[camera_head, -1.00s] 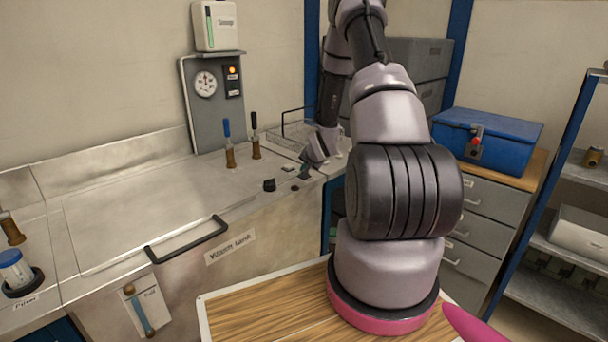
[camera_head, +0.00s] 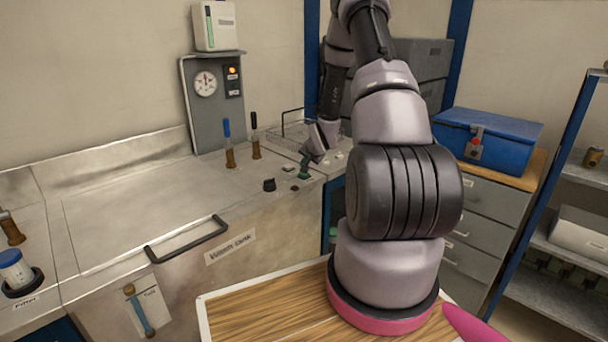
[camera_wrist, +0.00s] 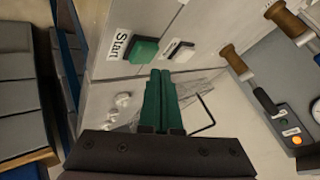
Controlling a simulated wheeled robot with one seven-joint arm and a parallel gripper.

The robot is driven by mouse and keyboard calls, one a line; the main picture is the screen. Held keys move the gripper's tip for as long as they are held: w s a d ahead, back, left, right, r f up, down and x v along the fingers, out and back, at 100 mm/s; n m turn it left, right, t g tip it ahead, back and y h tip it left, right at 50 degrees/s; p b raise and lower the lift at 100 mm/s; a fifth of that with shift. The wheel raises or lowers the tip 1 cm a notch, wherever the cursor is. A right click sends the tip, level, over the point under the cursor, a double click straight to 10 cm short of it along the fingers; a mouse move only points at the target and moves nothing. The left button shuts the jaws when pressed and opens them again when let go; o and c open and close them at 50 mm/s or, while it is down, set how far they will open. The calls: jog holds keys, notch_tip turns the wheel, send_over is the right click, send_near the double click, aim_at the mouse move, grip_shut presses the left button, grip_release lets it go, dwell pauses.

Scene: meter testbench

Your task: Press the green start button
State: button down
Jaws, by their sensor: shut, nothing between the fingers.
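The green start button (camera_wrist: 143,50) is a square block beside a white "Start" label (camera_wrist: 119,43) in the wrist view. My gripper (camera_wrist: 160,72) has its green fingers together and empty, with their tips just short of the button in that picture. I cannot tell whether they touch it. In the head view my gripper (camera_head: 304,172) points down over the right end of the metal bench top. The green button cannot be made out clearly there.
A gauge panel (camera_head: 209,100) with an orange lamp stands behind. A wire basket (camera_head: 293,130) lies behind my gripper.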

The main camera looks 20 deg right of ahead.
jog(key=shift+r, duration=2.2)
jog(key=shift+r, duration=0.2)
jog(key=s+a+r+n, duration=0.1)
jog(key=s+a+r, duration=0.15)
jog(key=r, duration=0.45)
jog(key=s+a+r+n+g, duration=0.1)
jog(key=s+a+r, duration=0.1)
jog(key=s+r, duration=0.35)
jog(key=s+a+r, duration=0.2)
jog(key=a+r, duration=0.1)
jog(key=r, duration=0.6)
jog(key=s+a+r+n+y, duration=0.1)
jog(key=s+a+r, duration=0.2)
jog(key=s, duration=0.5)
jog(key=s+a+r+n, duration=0.1)
jog(key=s+a+r, duration=0.3)
jog(key=s, duration=0.5)
jog(key=s+a+r+n+g+y, duration=0.1)
jog(key=s+a+r, duration=0.2)
jog(key=s, duration=0.5)
jog(key=shift+s+a+r+n+y, duration=0.3)
jog(key=shift+s+r+n, duration=0.1)
jog(key=shift+r, duration=0.5)
